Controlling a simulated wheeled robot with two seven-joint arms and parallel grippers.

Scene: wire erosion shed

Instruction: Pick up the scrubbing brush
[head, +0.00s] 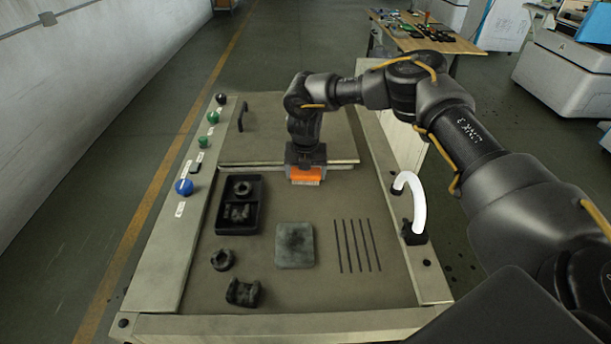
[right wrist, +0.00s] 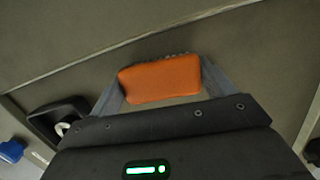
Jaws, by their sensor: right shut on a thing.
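The scrubbing brush (head: 306,174) has an orange back and pale bristles. It is under my right gripper (head: 305,165) near the back middle of the worktable, just in front of the raised panel. In the right wrist view the orange brush (right wrist: 160,78) sits between the two grey fingers of my right gripper (right wrist: 158,82), which are shut on its ends. I cannot tell whether its bristles touch the table. My left gripper is not in view.
A black tray (head: 222,219) holding dark parts lies left of the brush. A grey-green block (head: 294,246), thin dark rods (head: 357,246), a dark ring (head: 222,260) and a dark block (head: 242,292) lie in front. A white curved lamp (head: 418,200) stands at right.

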